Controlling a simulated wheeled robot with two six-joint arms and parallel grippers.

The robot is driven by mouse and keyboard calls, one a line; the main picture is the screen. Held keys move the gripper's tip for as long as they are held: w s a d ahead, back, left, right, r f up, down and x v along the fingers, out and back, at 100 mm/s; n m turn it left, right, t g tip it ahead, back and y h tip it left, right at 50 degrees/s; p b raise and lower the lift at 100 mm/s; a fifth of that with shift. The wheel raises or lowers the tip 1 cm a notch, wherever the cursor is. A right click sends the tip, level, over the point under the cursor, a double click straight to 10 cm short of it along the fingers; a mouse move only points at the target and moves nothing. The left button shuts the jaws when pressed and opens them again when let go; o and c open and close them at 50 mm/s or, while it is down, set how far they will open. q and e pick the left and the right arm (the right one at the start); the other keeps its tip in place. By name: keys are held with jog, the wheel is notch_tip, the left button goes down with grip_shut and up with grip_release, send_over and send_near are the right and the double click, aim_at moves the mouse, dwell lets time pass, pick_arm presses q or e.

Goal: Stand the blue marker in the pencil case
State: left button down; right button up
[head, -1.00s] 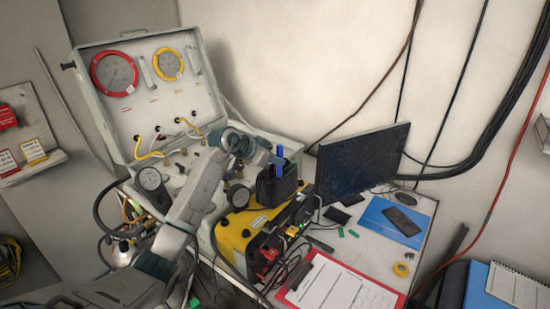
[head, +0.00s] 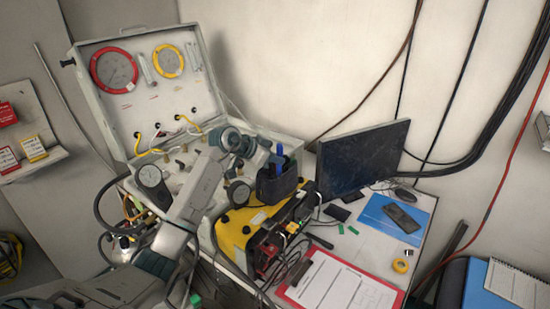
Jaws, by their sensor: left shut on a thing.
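The blue marker (head: 280,149) stands roughly upright at the dark pencil case (head: 273,187), with its upper part showing above the rim. Its lower end is hidden, and I cannot tell whether it touches the case's floor. My left gripper (head: 278,159) reaches in from the left and is shut on the marker, just over the case's opening. The pencil case stands on the yellow and black unit. My right gripper is not in view.
The yellow unit (head: 236,232) has cables at its front. A monitor (head: 362,161) stands close to the right of the case. The open gauge panel (head: 150,95) is behind my arm. A red clipboard (head: 338,286) and a blue folder (head: 383,214) lie to the right.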

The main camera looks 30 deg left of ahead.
pick_arm(q)
jog(key=shift+f, duration=1.1)
dwell(0.4)
jog(key=c, duration=1.3)
grip_release()
jog(key=shift+r, duration=4.5)
